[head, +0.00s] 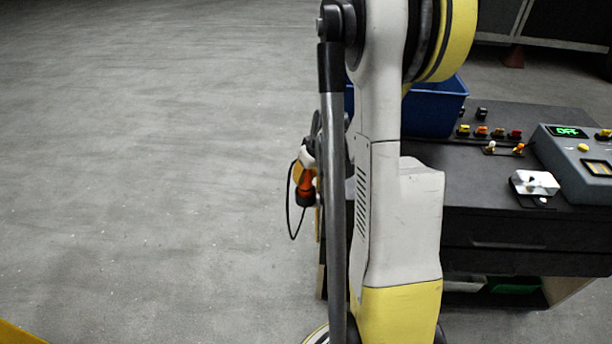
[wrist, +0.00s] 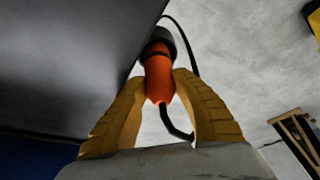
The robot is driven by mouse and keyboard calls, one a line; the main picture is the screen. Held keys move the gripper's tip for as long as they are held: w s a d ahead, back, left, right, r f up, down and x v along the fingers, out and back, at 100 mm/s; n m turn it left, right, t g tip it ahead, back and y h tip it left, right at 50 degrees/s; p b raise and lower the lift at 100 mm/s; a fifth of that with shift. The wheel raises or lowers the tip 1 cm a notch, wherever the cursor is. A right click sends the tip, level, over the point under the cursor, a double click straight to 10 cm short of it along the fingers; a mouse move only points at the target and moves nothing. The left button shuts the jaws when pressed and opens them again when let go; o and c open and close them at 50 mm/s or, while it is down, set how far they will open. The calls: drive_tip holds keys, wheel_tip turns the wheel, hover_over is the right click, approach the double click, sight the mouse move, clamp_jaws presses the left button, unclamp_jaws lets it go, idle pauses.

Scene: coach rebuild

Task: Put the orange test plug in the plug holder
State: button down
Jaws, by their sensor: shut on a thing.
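The orange test plug (wrist: 158,75) has a black end and a thin black cable. It sits between the two yellow fingers of my gripper (wrist: 161,88), which is shut on it. In the head view the plug (head: 306,187) hangs off the left side of the dark bench, over the floor, with its black end down and its cable looping below. My gripper (head: 302,170) there is partly hidden by my arm. I cannot make out the plug holder for certain in either view.
The dark bench (head: 480,225) stands at right, partly behind my arm. It carries a blue bin (head: 435,108), a row of small coloured parts (head: 490,131), a white plate with a knob (head: 535,183) and a grey test box (head: 580,160) with a green display. The floor at left is clear.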

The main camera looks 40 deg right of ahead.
drive_tip(key=shift+s+a+f, duration=0.15)
drive_tip(key=shift+s+f, duration=0.1)
drive_tip(key=shift+f, duration=0.05)
